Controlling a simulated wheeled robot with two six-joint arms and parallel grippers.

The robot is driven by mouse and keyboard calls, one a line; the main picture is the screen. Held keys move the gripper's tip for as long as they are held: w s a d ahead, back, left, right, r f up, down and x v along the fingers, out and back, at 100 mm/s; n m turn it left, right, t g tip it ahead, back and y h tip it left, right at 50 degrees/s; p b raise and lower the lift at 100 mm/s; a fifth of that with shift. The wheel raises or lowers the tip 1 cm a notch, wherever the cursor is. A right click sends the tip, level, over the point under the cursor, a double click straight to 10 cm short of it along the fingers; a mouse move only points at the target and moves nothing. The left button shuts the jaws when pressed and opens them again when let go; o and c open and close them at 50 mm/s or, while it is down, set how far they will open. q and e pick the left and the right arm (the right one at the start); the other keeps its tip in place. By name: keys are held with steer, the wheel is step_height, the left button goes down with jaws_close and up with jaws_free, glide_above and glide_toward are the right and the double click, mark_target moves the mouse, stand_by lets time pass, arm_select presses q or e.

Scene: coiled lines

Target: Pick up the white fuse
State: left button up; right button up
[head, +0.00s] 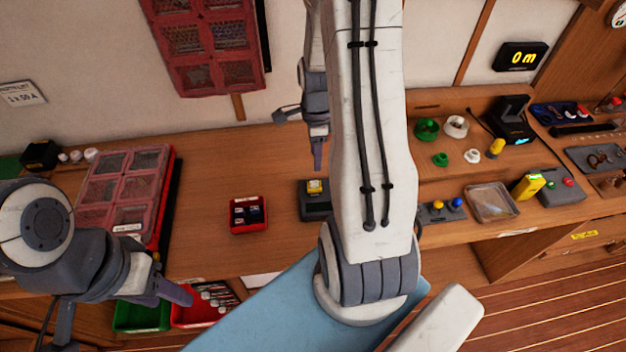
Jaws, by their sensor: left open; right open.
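I cannot tell for certain which thing is the white fuse. Several small white round pieces (76,156) stand at the far left of the bench, beside a black box (40,155). A small red tray (249,215) mid-bench holds small dark pieces with pale marks. My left gripper (118,310) is open at the lower left, above the front edge and bins. My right gripper (298,142) is open and partly hidden behind my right arm, above the back of the bench. Neither gripper visibly holds anything.
A red compartment case (125,190) lies at left. A black device with a yellow top (315,200) stands beside my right arm, which hides mid-bench. Green (140,318) and red bins sit below the front edge. A clear tray (492,202) and coloured spools lie at right.

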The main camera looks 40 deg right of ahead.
glide_above(316, 182)
step_height(316, 182, down, 5)
steer(key=shift+s+f+p, duration=0.1)
steer(key=shift+p, duration=0.35)
steer(key=shift+f+p, duration=0.4)
step_height(316, 182, down, 3)
steer(key=shift+f+p, duration=0.1)
steer(key=shift+p, duration=0.7)
steer(key=shift+f, duration=0.6)
jaws_close()
